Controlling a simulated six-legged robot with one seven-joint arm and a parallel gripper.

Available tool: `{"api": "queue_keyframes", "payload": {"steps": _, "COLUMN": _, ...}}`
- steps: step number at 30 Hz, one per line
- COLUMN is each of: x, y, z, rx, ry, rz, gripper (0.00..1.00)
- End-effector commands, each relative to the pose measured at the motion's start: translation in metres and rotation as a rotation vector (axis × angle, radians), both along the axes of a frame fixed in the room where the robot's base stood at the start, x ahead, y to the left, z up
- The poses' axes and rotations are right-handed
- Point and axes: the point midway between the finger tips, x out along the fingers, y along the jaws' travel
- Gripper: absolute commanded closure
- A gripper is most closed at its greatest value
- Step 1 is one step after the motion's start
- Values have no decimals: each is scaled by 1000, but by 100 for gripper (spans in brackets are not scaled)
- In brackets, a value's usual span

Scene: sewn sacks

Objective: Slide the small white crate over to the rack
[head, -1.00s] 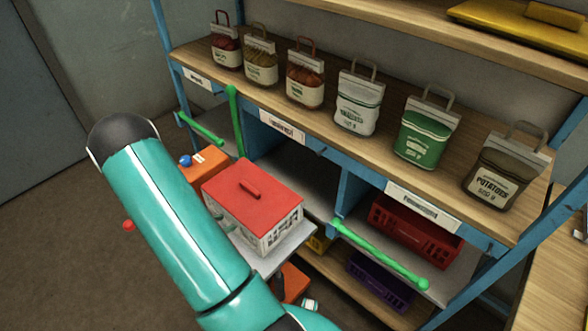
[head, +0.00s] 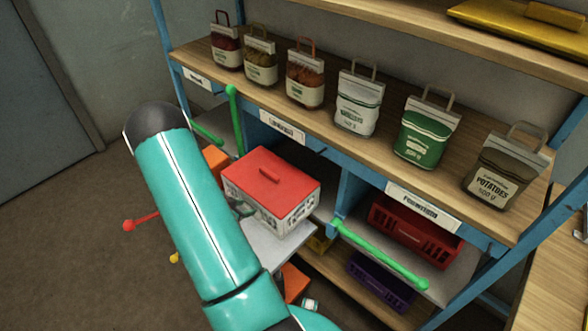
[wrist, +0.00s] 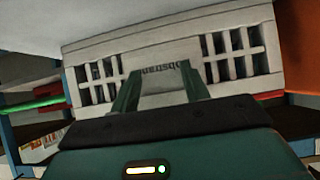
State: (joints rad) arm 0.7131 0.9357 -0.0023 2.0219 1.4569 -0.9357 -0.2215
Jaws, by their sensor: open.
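The small white crate (head: 292,216) has slotted sides and a red lid (head: 268,178) with a handle. It sits upright on a light grey board (head: 272,248) at the rack (head: 337,190), next to an open bay. In the wrist view the white crate (wrist: 230,55) fills the middle, with its slots and partly hidden lettering facing me. My gripper (wrist: 162,80) is open, its two green fingers spread in front of the lettering, at or very near the crate's face; contact is unclear. In the head view my teal arm hides most of the gripper.
Green rails (head: 380,252) edge the rack bays. A red crate (head: 415,230) and a purple crate (head: 380,280) stand in the right bays. An orange box (head: 215,158) is beyond the white crate. Several sacks (head: 358,107) line the shelf above. Floor is open at left.

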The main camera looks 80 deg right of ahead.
Motion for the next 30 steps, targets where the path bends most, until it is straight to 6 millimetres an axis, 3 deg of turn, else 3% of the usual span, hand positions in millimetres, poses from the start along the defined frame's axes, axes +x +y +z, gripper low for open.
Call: {"api": "queue_keyframes", "payload": {"steps": 30, "x": -42, "y": -82, "z": -3, "rx": -1, "ry": 0, "rz": -1, "gripper": 55}}
